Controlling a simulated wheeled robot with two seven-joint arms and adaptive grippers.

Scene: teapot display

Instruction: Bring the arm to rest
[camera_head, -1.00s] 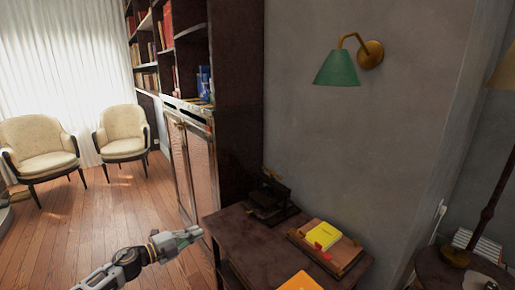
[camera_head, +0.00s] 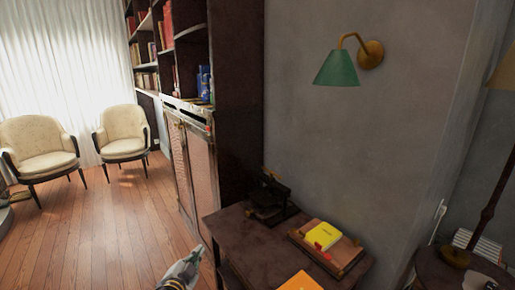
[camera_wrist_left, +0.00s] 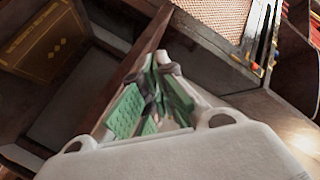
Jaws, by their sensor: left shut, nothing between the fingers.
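My left gripper (camera_head: 192,256) is at the bottom edge of the head view, just left of the dark wooden desk (camera_head: 248,246). Most of its arm is out of that view. In the left wrist view the gripper's green-padded fingers (camera_wrist_left: 155,66) are shut and hold nothing. The wrist view is tilted, with dark wooden furniture around and beyond the fingers. I cannot tell how far the fingers are from the wood. My right gripper is in neither view.
On the desk are a black device (camera_head: 268,198), a wooden stand with a yellow book (camera_head: 322,236) and an orange book (camera_head: 301,282). A tall bookcase (camera_head: 235,100) stands behind. Open wood floor (camera_head: 90,235) lies left, before two cream armchairs (camera_head: 122,146).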

